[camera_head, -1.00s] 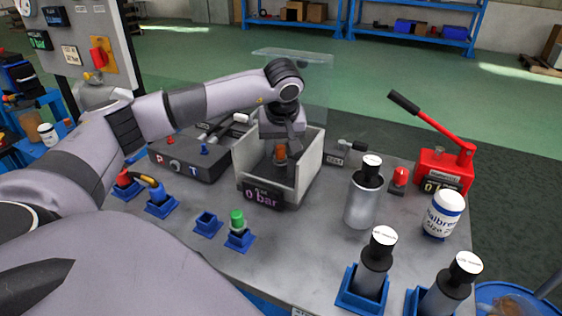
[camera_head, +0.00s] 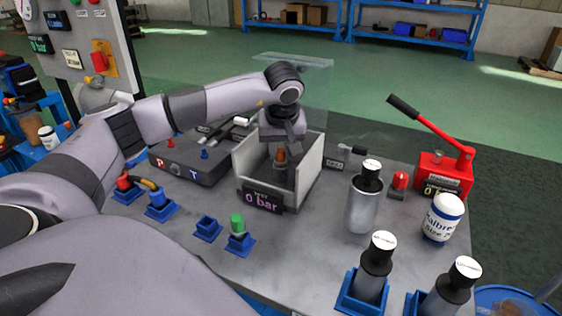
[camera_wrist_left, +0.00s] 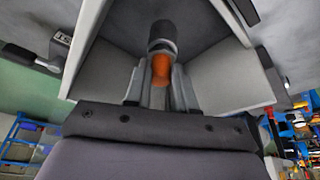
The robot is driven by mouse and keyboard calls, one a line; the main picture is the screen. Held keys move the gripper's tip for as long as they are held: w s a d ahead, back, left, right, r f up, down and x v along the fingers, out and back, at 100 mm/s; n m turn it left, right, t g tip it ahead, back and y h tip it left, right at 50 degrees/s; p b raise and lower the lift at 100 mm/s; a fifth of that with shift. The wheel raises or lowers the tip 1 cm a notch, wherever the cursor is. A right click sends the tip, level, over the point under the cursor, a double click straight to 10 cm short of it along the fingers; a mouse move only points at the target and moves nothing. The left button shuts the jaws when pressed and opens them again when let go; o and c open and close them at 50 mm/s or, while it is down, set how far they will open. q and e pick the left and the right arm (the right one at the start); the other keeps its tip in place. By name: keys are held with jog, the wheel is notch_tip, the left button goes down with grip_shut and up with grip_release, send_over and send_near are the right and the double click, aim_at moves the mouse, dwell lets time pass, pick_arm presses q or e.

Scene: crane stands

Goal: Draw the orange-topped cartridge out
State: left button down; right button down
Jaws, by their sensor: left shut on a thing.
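The orange-topped cartridge (camera_head: 281,156) is inside the open-topped grey box (camera_head: 308,180) with the "0 bar" display on its front. My left gripper (camera_head: 284,146) reaches down into this box from above and is shut on the cartridge. In the left wrist view the cartridge's orange band (camera_wrist_left: 160,68) shows between the two fingers (camera_wrist_left: 156,86), with a dark cylindrical part beyond it. Whether the cartridge's lower end is still seated is hidden. My right gripper is not in view.
A green-topped cartridge (camera_head: 238,224) stands in a blue holder beside an empty blue holder (camera_head: 207,229). A metal cylinder (camera_head: 363,205), a white jar (camera_head: 442,218) and a red hand pump (camera_head: 443,172) stand to the right. A clear panel (camera_head: 300,80) rises behind the box.

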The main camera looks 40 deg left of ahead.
pick_arm(q)
jog(key=shift+r+p, duration=0.95)
jog(key=shift+r, duration=0.3)
jog(key=shift+r+p, duration=0.75)
jog(key=shift+r, duration=0.1)
jog(key=shift+r+p, duration=1.1)
jog(key=shift+r, duration=0.15)
